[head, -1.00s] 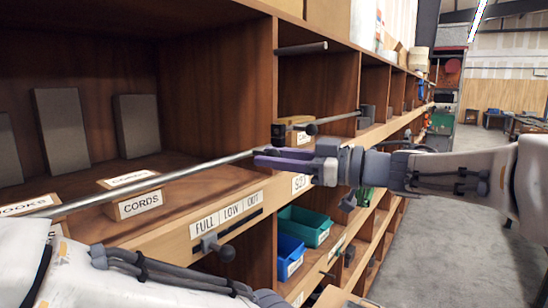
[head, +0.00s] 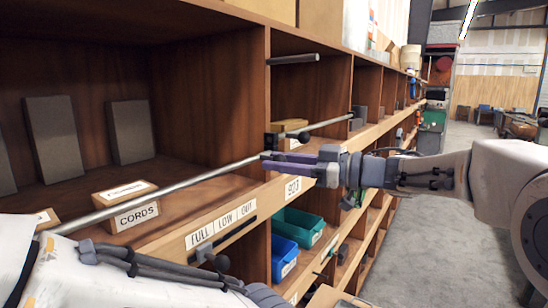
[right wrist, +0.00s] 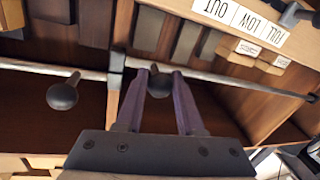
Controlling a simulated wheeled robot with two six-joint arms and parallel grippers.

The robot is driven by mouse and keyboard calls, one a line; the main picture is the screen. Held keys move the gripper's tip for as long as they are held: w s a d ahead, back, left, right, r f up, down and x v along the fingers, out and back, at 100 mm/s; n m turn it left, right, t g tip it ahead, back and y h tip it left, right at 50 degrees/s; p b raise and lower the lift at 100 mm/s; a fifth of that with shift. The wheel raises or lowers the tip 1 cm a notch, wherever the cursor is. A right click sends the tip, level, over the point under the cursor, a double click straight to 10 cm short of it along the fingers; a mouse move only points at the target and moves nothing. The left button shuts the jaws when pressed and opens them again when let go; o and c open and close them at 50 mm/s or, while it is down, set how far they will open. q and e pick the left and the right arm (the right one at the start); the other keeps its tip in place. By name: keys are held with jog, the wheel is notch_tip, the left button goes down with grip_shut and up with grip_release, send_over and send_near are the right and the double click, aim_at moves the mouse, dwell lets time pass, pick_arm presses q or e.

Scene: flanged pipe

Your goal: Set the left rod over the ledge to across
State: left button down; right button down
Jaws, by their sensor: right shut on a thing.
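The left rod (head: 160,192) is a long grey metal bar running along the front of the shelf, above the wooden ledge (head: 205,222). It also shows in the right wrist view (right wrist: 240,84). My right gripper (head: 268,160) is at the rod's far end. In the right wrist view its purple fingers (right wrist: 160,78) are shut on the rod's dark round knob (right wrist: 158,84), which shows between them. A second rod (head: 330,122) continues beyond, with its own dark knob (right wrist: 62,95) hanging free. My left gripper is out of view; only the left arm shows.
A label strip reading FULL, LOW, OUT (head: 222,225) is on the ledge front, above a slider knob (head: 218,262). A CORDS box (head: 124,204) sits behind the left rod. Blue (head: 285,256) and teal (head: 298,228) bins are below.

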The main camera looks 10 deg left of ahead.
jog(key=shift+w+d+r, duration=0.1)
jog(key=shift+w+d, duration=0.05)
jog(key=shift+w, duration=0.05)
jog(key=c, duration=0.5)
grip_release()
jog(key=shift+c, duration=0.2)
jog(key=shift+w, duration=0.15)
